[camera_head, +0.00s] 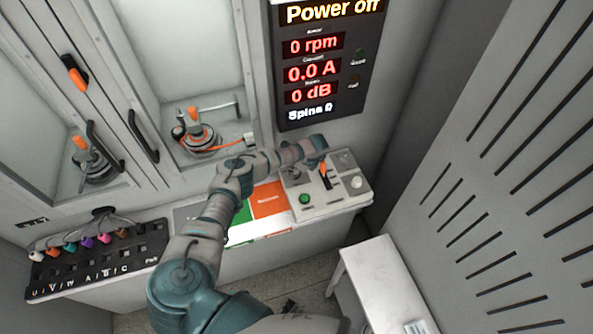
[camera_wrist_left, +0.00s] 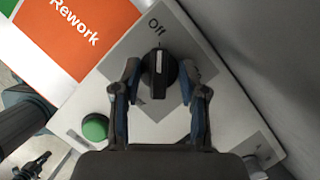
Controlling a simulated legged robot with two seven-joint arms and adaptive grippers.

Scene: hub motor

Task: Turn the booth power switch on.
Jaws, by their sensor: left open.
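The power switch (camera_wrist_left: 159,72) is a black rotary knob on a grey plate, seen in the left wrist view. Its white pointer line faces the printed word "Off". My left gripper (camera_wrist_left: 159,80) is open, with one finger on each side of the knob. I cannot tell whether the fingers touch it. The display (camera_head: 318,65) above reads "Power off", 0 rpm, 0.0 A and 0 dB. My right gripper is not in view.
A green button (camera_wrist_left: 95,127) and an orange-handled lever (camera_head: 323,171) stand close to the knob. The orange Rework area (camera_head: 269,198) lies left of the panel. Glazed compartments hold orange-topped fixtures (camera_head: 195,135). A socket board (camera_head: 98,262) is at left, a white side table (camera_head: 385,285) in front.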

